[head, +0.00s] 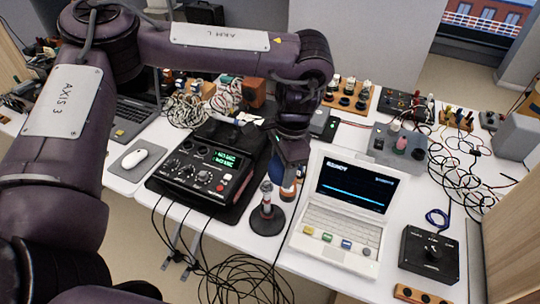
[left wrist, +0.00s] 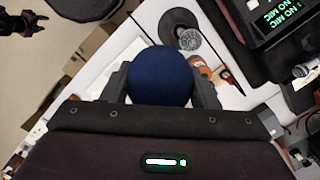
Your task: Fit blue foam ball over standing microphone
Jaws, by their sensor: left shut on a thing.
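My left gripper (head: 291,172) is shut on the blue foam ball (left wrist: 160,76). The ball sits between its two fingers in the left wrist view; in the head view it is small and partly covered. The standing microphone (head: 267,192) is upright on a round black base (head: 267,222), between the mixer and the laptop. In the left wrist view the microphone's grey mesh head (left wrist: 188,39) shows just beyond the ball, apart from it in the picture. A dark gripper-like shape (left wrist: 30,20) at the upper left of that view may be my right gripper; its jaws are unclear.
A black mixer (head: 205,170) with a green display is left of the microphone. A white laptop (head: 335,225) stands close on the right. A black switch box (head: 430,255) is at the right front. Loose cables hang at the table's front edge. A white mouse (head: 135,158) lies far left.

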